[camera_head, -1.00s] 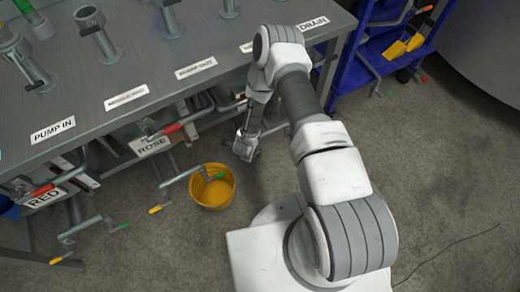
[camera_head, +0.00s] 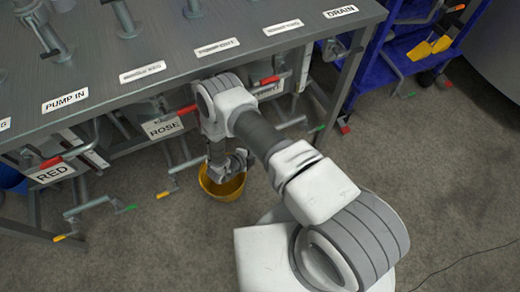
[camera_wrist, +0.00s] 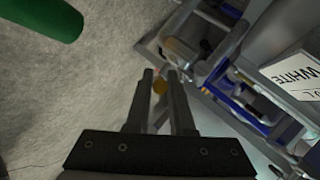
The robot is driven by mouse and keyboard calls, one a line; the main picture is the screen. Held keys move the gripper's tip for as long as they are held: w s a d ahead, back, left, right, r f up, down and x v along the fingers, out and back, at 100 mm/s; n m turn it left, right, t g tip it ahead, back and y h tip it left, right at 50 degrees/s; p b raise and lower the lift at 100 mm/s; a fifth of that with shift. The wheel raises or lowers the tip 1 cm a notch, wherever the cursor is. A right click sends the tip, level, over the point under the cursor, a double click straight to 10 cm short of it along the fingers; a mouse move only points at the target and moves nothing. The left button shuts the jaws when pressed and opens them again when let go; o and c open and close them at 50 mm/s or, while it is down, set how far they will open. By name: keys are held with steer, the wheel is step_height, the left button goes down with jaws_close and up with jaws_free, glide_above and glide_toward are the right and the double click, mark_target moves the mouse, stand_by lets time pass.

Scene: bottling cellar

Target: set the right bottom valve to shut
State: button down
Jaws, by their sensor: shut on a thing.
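Below the white sign (camera_head: 267,86), the right bottom valve's grey lever (camera_head: 292,124) runs out to a green grip (camera_head: 317,128) on its right. Its other end is hidden by my wrist. My gripper (camera_head: 238,163) is low at the left of this lever, above the yellow bucket in the picture. In the wrist view my gripper (camera_wrist: 163,82) is shut on a small yellow grip (camera_wrist: 160,87), taken to be the lever's yellow end. A large green grip (camera_wrist: 40,15) shows at that view's upper left; which lever it belongs to is unclear.
A yellow bucket (camera_head: 222,190) stands on the floor below my gripper. The rose valve's lever ends in a yellow grip (camera_head: 163,195) to the left. The bench (camera_head: 160,45) overhangs above. A blue rack (camera_head: 372,70) stands at the right. The front floor is open.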

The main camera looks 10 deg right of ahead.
steer(key=shift+a+f+t+h, duration=0.2)
steer(key=shift+f+t+h, duration=0.1)
steer(key=shift+f+h, duration=0.25)
steer(key=shift+r, duration=0.1)
steer(key=c, duration=0.8)
jaws_free()
steer(key=shift+s, duration=0.1)
steer(key=p+v, duration=0.4)
steer(key=v, duration=1.3)
steer(key=shift+s+a+p, duration=0.1)
steer(key=shift+a+p, duration=0.15)
steer(key=shift+p, duration=0.05)
